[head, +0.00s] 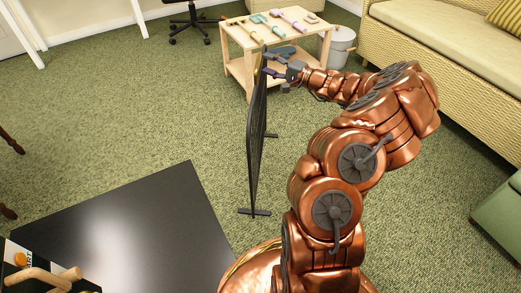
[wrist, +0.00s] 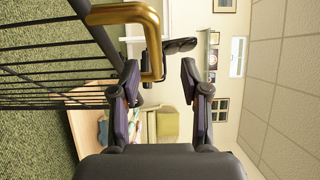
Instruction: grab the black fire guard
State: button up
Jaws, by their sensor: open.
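The black fire guard (head: 256,145) stands upright on the green carpet, seen nearly edge-on in the head view, with feet at its base. In the wrist view its dark bars (wrist: 45,48) fill the upper left, and its brass handle (wrist: 152,30) bends down toward the space between my fingers. My gripper (head: 270,65) is at the top of the guard in the head view.
A wooden table (head: 237,37) with several tools stands just behind the guard. A grey bucket (head: 340,45) is beside it, and a wicker sofa (head: 455,65) runs along the right. A black slab (head: 135,235) lies at front left. Carpet left of the guard is clear.

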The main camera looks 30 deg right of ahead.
aim_at(258, 60)
jog(key=x, duration=0.1)
jog(key=b+x, duration=0.1)
jog(key=x, duration=0.2)
jog(key=shift+w+a+f+b, duration=0.25)
jog(key=shift+b, duration=0.15)
grip_shut()
jog(key=shift+r, duration=0.1)
dwell(0.4)
